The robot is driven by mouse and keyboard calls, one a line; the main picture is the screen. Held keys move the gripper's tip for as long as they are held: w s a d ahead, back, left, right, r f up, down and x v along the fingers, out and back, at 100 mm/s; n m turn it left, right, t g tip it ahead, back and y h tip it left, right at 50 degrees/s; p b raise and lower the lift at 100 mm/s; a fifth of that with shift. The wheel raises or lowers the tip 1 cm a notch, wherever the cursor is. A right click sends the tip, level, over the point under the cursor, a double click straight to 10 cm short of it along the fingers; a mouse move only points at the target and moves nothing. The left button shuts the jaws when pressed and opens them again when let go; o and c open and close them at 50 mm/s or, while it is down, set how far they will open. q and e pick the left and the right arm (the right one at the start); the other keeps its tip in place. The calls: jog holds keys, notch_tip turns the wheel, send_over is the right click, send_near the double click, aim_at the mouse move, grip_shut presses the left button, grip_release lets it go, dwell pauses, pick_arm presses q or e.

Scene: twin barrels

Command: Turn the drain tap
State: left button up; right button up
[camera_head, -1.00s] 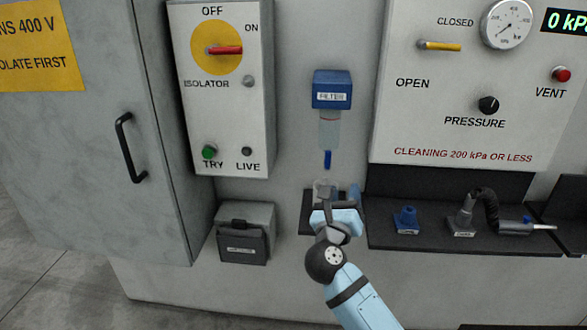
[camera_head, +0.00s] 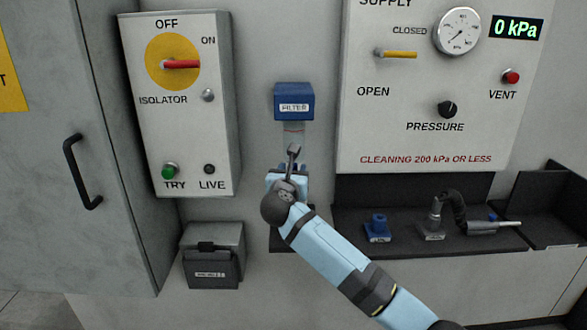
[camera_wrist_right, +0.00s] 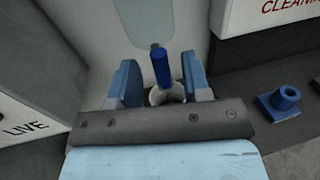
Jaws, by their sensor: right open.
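The drain tap is a small blue lever (camera_wrist_right: 161,67) under the filter bowl. In the right wrist view it stands between the two blue fingers of my right gripper (camera_wrist_right: 160,82), which is open with a gap on both sides of the lever. The blue filter head (camera_head: 294,102) and its clear bowl (camera_head: 293,132) are on the wall in the head view. My right gripper (camera_head: 290,168) is just below the bowl there, and its wrist hides the tap. A pale rounded thing (camera_wrist_right: 165,95) shows behind the gripper's dark bar. My left gripper is not in view.
The isolator box (camera_head: 182,105) is left of the filter and the supply panel (camera_head: 430,85) right of it. A dark shelf (camera_head: 350,225) below holds a blue fitting (camera_head: 377,226) and a hose nozzle (camera_head: 480,227). A grey box (camera_head: 212,255) is at lower left.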

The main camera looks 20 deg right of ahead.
jog(key=shift+x, duration=0.85)
jog(key=shift+w, duration=0.2)
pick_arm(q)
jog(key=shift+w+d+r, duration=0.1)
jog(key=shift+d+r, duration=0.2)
pick_arm(e)
jog(key=shift+d, duration=0.1)
grip_shut()
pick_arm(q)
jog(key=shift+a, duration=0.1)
